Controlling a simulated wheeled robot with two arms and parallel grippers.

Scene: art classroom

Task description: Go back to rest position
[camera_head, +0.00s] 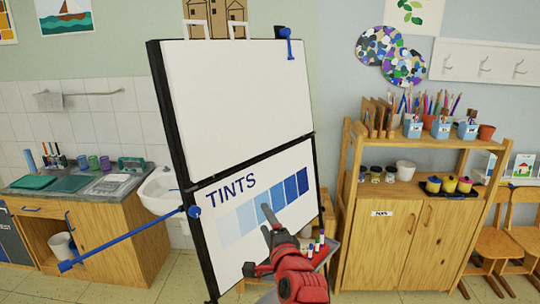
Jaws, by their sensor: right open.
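My right gripper (263,242) is at the lower middle of the head view, on the end of my red arm. Its dark fingers are apart and it looks empty. It is in front of the lower panel (230,251) of a black-framed easel board, overlapping that panel in the picture; I cannot tell how far it is from the surface. My left gripper is not in view.
The easel's upper panel (235,95) is blank. A blue rod (130,239) sticks out at its left. Markers (318,243) stand on a small tray beside my right arm. A wooden cabinet (408,240) is at right, a sink (163,192) at left.

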